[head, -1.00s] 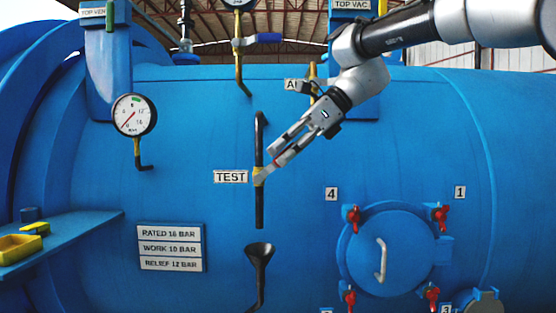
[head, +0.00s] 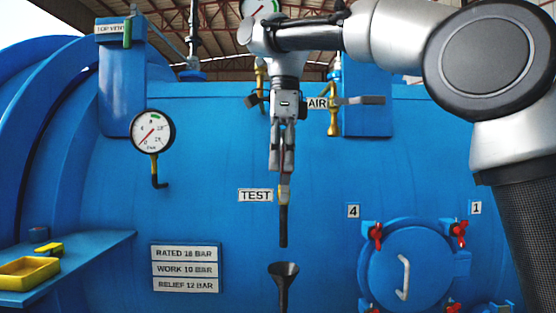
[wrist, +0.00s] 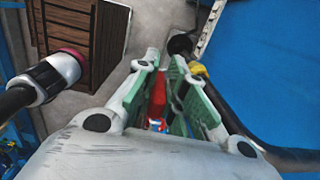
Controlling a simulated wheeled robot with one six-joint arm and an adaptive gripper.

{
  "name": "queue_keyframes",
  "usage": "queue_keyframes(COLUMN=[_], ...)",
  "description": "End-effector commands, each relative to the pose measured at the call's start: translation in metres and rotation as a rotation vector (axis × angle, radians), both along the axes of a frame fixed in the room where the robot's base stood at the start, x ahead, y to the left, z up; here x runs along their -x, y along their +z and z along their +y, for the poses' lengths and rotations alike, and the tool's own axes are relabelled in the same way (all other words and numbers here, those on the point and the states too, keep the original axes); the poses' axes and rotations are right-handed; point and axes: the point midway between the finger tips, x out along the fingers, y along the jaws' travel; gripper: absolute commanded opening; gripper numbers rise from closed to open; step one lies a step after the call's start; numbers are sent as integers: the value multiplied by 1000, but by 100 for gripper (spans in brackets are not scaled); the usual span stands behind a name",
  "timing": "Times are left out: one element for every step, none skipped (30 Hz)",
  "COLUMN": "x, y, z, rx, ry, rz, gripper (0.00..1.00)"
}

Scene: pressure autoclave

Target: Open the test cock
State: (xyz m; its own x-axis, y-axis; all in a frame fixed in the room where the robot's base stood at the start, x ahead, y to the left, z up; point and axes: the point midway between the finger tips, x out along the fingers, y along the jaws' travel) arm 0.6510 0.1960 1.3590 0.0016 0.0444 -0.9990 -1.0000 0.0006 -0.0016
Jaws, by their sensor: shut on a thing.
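The test cock (head: 284,192) is a brass-coloured valve on a vertical black pipe, just right of the TEST label (head: 255,195). My gripper (head: 283,170) points straight down in front of the pipe, with its fingertips just above the valve body. In the wrist view, my gripper (wrist: 160,70) is shut on the red lever (wrist: 159,98), which lies between the green-padded fingers. The yellow valve body (wrist: 198,70) shows just beyond the right finger. In the head view my gripper hides most of the lever and the upper pipe.
A black funnel (head: 283,269) stands below the pipe's outlet. A round hatch (head: 404,262) with red clamps is at lower right. A pressure gauge (head: 153,132) and a blue shelf with a yellow tray (head: 28,272) are at left. A brass air valve (head: 333,119) stands close right of my wrist.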

Motion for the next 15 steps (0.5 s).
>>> queue_keyframes(x=[0,-1,-1,-1,0,0,0,0,0,0,0,0,0,0,0], y=[-1,-1,-1,-1,-1,-1,-1,-2,-2,-2,-2,-2,-2,-2,-2], z=[0,-1,-2,-2,-3,-3,-3,-3,-3,-4,-4,-4,-4,-4,-4], rx=[15,23,32,39,45,50,53,56,58,59,60,61,61,61,61], ry=[0,0,0,0,0,0,0,0,0,0,1,1,1,1,1], rz=[0,0,0,1,1,1,1,1,1,2,2,2,2,2,2], gripper=[0,0,0,0,0,0,0,0,0,0,0,0,0,0,0])
